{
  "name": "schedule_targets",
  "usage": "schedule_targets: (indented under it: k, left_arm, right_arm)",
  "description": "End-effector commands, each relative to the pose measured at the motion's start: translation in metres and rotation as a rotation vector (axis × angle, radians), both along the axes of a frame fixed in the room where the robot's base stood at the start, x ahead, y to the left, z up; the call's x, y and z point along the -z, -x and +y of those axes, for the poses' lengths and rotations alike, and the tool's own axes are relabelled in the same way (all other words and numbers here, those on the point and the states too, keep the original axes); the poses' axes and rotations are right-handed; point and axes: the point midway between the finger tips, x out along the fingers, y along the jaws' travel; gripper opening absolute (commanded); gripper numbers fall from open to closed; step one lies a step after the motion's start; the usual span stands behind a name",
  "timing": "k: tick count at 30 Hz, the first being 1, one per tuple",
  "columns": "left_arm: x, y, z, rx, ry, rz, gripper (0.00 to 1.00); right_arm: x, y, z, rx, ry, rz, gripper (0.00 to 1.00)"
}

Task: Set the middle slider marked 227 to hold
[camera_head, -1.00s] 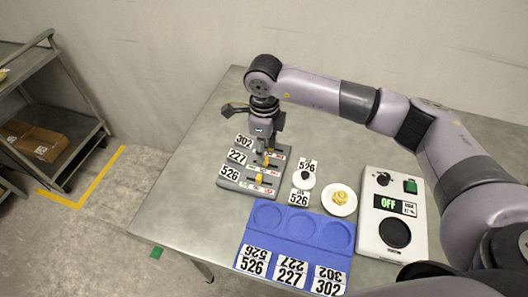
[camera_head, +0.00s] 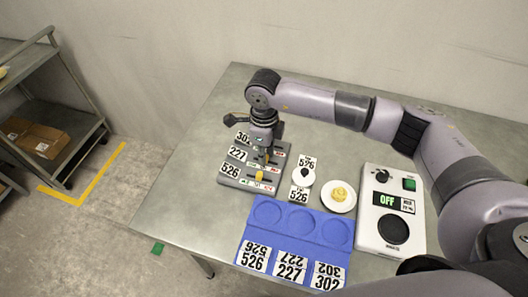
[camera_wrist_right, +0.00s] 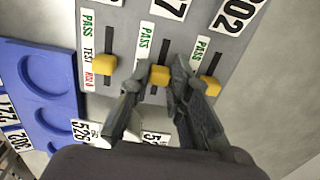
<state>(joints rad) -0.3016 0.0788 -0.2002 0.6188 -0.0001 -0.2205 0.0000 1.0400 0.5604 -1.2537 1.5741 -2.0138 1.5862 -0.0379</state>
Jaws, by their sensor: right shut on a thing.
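The grey slider panel (camera_head: 229,183) lies on the table, with labels 302, 227 and 526. In the right wrist view, the middle slider's yellow knob (camera_wrist_right: 160,76) sits in the lower part of its slot, away from the PASS end. My right gripper (camera_wrist_right: 158,82) has its fingers on both sides of this knob and is shut on it. The fingers hide the middle slider's lower markings. The 526 slider's knob (camera_wrist_right: 104,63) and the 302 slider's knob (camera_wrist_right: 210,86) stand on either side. In the head view my right gripper (camera_head: 266,157) is over the panel. My left gripper is not in view.
A blue tray (camera_head: 288,238) with round recesses lies in front of the panel. The table's back left is clear.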

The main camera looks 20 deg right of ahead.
Motion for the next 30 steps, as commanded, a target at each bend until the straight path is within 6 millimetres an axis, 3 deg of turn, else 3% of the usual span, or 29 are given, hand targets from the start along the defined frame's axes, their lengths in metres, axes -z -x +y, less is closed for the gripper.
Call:
schedule_targets:
  k: [6, 22, 30]
  left_arm:
    - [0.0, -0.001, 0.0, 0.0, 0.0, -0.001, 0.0]
    - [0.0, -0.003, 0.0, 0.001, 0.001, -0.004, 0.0]
    - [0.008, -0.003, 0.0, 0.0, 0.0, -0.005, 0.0]
  right_arm:
    - [0.0, 0.0, 0.0, 0.0, 0.0, 0.0, 0.0]
    - [0.0, 0.0, -0.001, 0.001, 0.0, 0.0, 0.0]
    - [0.001, 0.014, -0.021, 0.001, 0.0, -0.001, 0.0]
